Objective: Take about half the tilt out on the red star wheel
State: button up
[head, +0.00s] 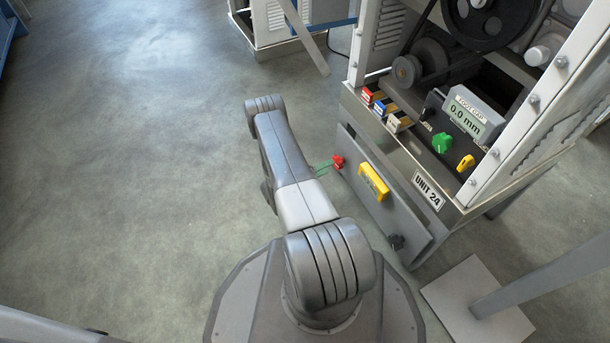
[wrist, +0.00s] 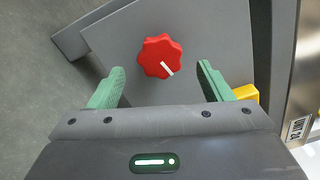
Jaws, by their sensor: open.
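The red star wheel (wrist: 160,57) sits on a grey plate (wrist: 110,40) in the wrist view, with a white line pointing to its lower right. In the head view the red star wheel (head: 338,162) is at the plate's upper left end. My gripper (wrist: 161,70) is open, its green fingers on either side of the wheel with a gap to each. The head view shows my gripper (head: 323,167) just left of the wheel. A yellow level-like block (head: 374,182) is on the plate; its reading is too small to tell.
A black knob (head: 396,242) is at the plate's lower right end. Above are a display (head: 466,114) reading "FOOT GAP 0.0 mm", a green knob (head: 442,143), a yellow knob (head: 465,162) and small coloured blocks (head: 381,107). A post base (head: 470,300) stands lower right. Floor at left is clear.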

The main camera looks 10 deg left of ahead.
jog(key=p+v, duration=0.1)
jog(key=v, duration=0.8)
jog(key=shift+s+a+p, duration=0.25)
jog(key=shift+a+p, duration=0.05)
jog(key=shift+p, duration=0.1)
jog(key=b+x, duration=0.3)
jog(key=x, duration=1)
jog(key=shift+w+d, duration=0.2)
jog(key=shift+d, duration=0.15)
jog(key=shift+a, duration=0.1)
jog(key=p, duration=0.3)
send_near(335, 165)
jog(key=b+x, duration=0.1)
jog(key=x, duration=0.4)
jog(key=b+x, duration=0.2)
jog(key=x, duration=0.2)
jog(key=shift+w+d+r, duration=0.15)
jog(key=shift+d+r, duration=0.05)
jog(key=shift+d, duration=0.15)
jog(key=m, duration=1.4)
jog(key=shift+a+m, duration=0.25)
jog(key=shift+m, duration=0.15)
